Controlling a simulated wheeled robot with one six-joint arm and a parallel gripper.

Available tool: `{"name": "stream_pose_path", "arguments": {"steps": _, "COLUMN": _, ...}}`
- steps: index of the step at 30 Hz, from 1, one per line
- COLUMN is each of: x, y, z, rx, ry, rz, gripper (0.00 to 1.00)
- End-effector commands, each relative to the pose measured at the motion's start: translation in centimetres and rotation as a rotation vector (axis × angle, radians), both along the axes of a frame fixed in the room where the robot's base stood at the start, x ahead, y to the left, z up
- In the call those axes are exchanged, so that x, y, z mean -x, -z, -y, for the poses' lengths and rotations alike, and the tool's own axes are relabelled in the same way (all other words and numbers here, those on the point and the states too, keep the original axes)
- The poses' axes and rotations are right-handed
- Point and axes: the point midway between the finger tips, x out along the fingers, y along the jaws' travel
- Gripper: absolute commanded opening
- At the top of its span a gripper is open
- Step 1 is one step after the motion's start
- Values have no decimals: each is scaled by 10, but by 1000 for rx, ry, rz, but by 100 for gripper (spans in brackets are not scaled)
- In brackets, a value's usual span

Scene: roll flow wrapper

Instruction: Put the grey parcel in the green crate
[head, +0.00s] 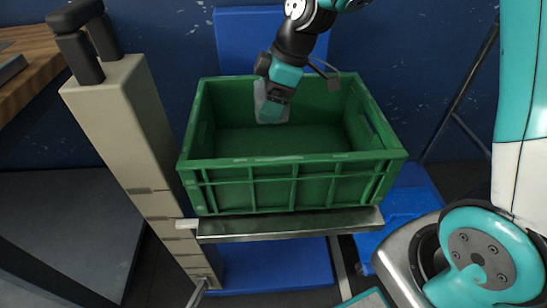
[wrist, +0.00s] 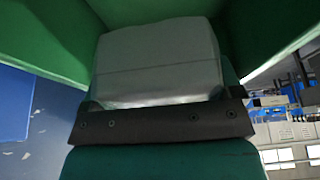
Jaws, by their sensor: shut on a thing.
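The green crate (head: 290,182) stands open on a metal ledge in the middle of the head view. My gripper (head: 272,104) reaches down into the crate near its back wall, left of centre. I cannot tell whether the parcel touches the crate floor.
A beige post (head: 120,130) with dark rollers on top stands close to the left of the crate. The metal ledge (head: 290,226) runs under the crate's front. Blue panels lie behind and below. The visible crate floor is empty.

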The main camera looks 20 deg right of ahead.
Motion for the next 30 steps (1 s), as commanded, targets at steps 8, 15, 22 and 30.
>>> {"name": "stream_pose_path", "arguments": {"steps": 8, "x": 0, "y": 80, "z": 0, "rx": 0, "ry": 2, "rz": -3, "gripper": 55}}
{"name": "stream_pose_path", "arguments": {"steps": 15, "x": 0, "y": 105, "z": 0, "rx": -1, "ry": 2, "rz": 0, "gripper": 55}}
{"name": "stream_pose_path", "arguments": {"steps": 22, "x": 0, "y": 135, "z": 0, "rx": 0, "ry": 2, "rz": -3, "gripper": 55}}
{"name": "stream_pose_path", "arguments": {"steps": 30, "x": 0, "y": 146, "z": 0, "rx": -1, "ry": 3, "rz": 1, "gripper": 55}}
